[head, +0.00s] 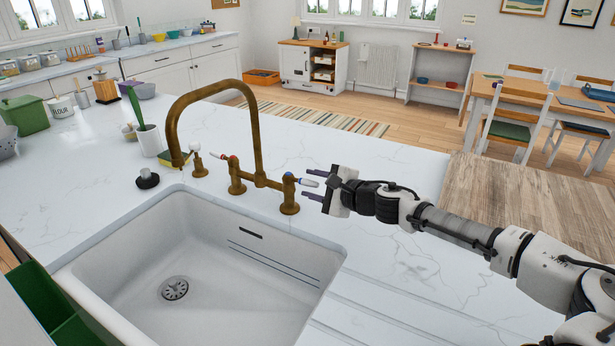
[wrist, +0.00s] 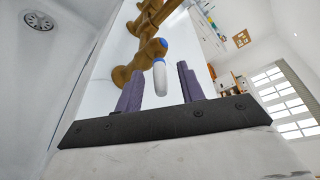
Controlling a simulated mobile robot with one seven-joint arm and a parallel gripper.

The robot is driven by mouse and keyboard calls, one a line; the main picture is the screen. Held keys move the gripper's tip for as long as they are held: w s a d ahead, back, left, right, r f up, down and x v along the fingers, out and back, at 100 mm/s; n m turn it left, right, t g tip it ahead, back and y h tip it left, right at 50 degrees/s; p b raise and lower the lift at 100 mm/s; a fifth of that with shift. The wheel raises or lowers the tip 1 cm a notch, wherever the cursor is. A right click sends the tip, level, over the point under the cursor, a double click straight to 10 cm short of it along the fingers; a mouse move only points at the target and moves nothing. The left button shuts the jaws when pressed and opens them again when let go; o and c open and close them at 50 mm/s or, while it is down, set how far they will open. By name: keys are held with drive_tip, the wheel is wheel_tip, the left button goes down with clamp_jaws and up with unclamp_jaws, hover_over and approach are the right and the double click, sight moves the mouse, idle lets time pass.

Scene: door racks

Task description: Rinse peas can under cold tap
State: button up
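The brass bridge tap (head: 262,140) arches over the white sink (head: 215,235), and no water shows at its spout. Its blue-marked cold lever (head: 308,182) is on the right, with a white tip pointing toward my gripper (head: 309,184). The red-marked hot lever (head: 222,157) is on the left. In the wrist view, the cold lever (wrist: 160,75) shows between the two purple fingers of my gripper (wrist: 159,76), with gaps on both sides. My gripper is open and holds nothing. I cannot see a peas can in either view.
The marble worktop (head: 400,270) is clear right of the sink. A black knob (head: 147,179) and a pot with a green-handled brush (head: 148,138) stand left of the tap. A green container (head: 50,315) is at the lower left. The sink drain (head: 175,288) is uncovered.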

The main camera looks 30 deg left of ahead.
drive_tip(key=shift+x, duration=1.1)
clamp_jaws()
